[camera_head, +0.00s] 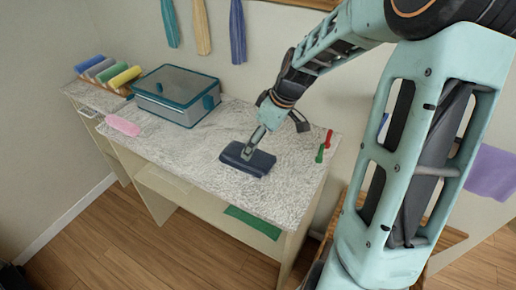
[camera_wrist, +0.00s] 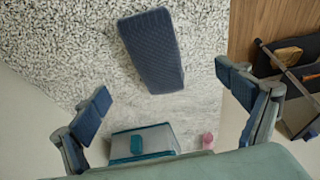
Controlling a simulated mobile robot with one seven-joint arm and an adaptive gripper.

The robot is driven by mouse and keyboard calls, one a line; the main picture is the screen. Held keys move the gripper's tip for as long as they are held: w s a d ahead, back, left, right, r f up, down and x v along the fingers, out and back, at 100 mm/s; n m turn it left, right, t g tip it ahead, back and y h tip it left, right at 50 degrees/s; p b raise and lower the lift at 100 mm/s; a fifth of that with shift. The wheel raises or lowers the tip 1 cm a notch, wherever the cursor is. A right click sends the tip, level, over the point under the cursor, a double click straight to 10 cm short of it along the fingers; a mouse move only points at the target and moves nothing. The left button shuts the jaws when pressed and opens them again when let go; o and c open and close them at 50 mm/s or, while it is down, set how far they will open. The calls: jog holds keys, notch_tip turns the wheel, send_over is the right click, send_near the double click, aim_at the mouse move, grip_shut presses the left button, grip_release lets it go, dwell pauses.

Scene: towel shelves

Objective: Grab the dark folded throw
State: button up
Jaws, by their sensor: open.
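The dark folded throw (camera_head: 262,163) is a navy, flat, rounded-edge bundle lying on the speckled light top of the counter (camera_head: 200,150). In the wrist view the throw (camera_wrist: 152,50) lies at the upper middle, ahead of the fingers, with a ribbed surface. Whether a finger touches the throw is unclear.
A teal-edged lidded box (camera_head: 178,95) stands behind left of the throw, with a pink item (camera_head: 122,125) before it. Rolled towels (camera_head: 108,72) sit at the far left. Red and green items (camera_head: 324,145) lie near the right edge. The counter around the throw is clear.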

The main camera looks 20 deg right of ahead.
jog(key=shift+w+a+r, duration=0.2)
jog(key=shift+w, duration=0.15)
jog(key=shift+w+a+f, duration=0.1)
jog(key=shift+w+f, duration=0.05)
jog(key=shift+w, duration=0.05)
jog(key=x, duration=0.4)
jog(key=shift+w+a+f, duration=0.1)
jog(key=shift+a+f, duration=0.1)
jog(key=shift+f, duration=0.1)
jog(key=shift+d+x, duration=0.15)
jog(key=shift+x, duration=1.25)
jog(key=shift+d+x, duration=0.15)
jog(key=shift+x, duration=1.3)
jog(key=shift+w, duration=0.15)
jog(key=c, duration=1.5)
